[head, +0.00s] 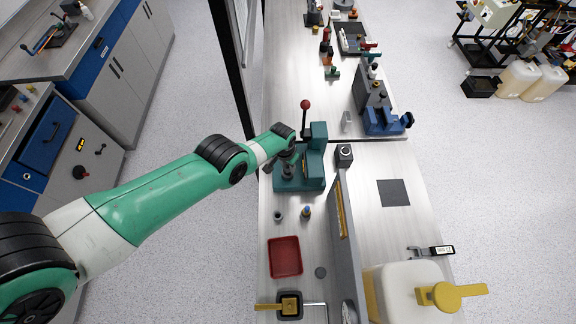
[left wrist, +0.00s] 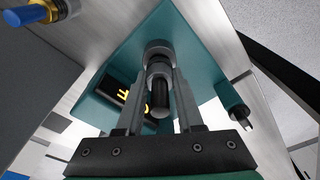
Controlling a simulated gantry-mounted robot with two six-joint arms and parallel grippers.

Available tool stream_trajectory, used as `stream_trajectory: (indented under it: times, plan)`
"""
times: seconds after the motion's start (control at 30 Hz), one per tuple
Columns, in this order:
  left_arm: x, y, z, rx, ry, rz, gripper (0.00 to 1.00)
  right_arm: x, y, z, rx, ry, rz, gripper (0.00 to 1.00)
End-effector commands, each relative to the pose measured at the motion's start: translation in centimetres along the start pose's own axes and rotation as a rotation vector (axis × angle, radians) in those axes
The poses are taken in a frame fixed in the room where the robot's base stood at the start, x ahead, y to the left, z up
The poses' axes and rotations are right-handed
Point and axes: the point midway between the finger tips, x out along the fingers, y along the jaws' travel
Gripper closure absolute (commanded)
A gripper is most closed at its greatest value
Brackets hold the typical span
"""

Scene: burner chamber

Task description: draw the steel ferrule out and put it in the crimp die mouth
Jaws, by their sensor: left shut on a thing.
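My left gripper (head: 288,166) is over the teal press (head: 318,145), which has a red-knobbed lever (head: 305,105). In the left wrist view, the gripper's two grey fingers (left wrist: 157,80) are closed on a grey steel ferrule (left wrist: 159,70). A dark rounded part shows between the fingers. A grey round collar (left wrist: 158,47) lies in line with the ferrule, against the teal press body (left wrist: 195,65); it may be the crimp die mouth. I cannot tell whether the ferrule is inside it or only in front of it. My right gripper is not in view.
Near the press stand a small grey cup (head: 278,215) and a blue-topped brass fitting (head: 306,212). A red tray (head: 285,257) lies further toward the front. A grey upright panel (head: 343,235) bounds the right side. A dark mat (head: 393,193) lies beyond it.

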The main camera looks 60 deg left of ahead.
Motion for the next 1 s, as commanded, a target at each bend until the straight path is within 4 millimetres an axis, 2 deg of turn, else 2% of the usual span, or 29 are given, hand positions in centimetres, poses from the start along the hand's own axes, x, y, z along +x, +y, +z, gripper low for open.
stream_trajectory:
  times: [0.33, 0.37, 0.53, 0.83, 1.0]
  plan:
    - [1.2, 0.0, 0.1, 0.000, 0.000, 0.000, 1.00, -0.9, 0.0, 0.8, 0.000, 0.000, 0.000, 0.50]
    - [1.1, 0.0, 0.1, 0.000, 0.001, 0.000, 0.61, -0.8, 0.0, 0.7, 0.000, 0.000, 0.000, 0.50]
    - [1.0, 0.0, 0.1, 0.000, 0.000, 0.000, 0.30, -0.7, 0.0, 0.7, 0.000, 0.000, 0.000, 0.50]
    - [0.9, 0.0, 0.1, 0.000, 0.000, 0.000, 0.29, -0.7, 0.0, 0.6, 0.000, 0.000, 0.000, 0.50]
    - [-0.3, 0.0, 0.0, 0.000, 0.000, 0.000, 0.29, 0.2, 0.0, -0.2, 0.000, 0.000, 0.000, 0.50]
